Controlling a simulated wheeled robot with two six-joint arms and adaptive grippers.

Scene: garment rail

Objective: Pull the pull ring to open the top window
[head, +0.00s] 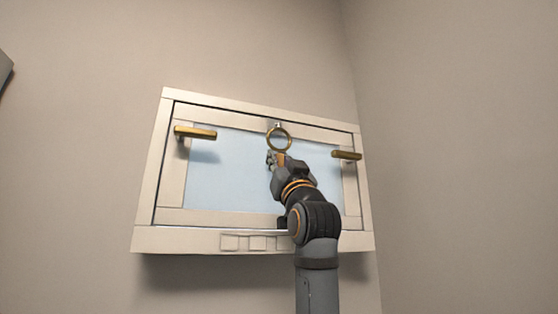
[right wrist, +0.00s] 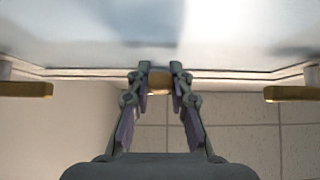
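The top window (head: 235,175) is a pale framed pane on the wall. It looks closed in its frame. The gold pull ring (head: 279,128) hangs from the middle of its upper edge in the head view. My right gripper (head: 275,158) is at the ring's lower end. In the right wrist view, a gold part of the pull ring (right wrist: 160,82) sits between the fingertips of my right gripper, which seem to touch it on both sides. The ring's full shape is hidden there. My left gripper is not in view.
Two gold handles, the left one (head: 195,132) and the right one (head: 347,155), stick out from the window's sides. The right wrist view shows them at its left (right wrist: 25,89) and right (right wrist: 298,93) edges. Bare wall surrounds the frame.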

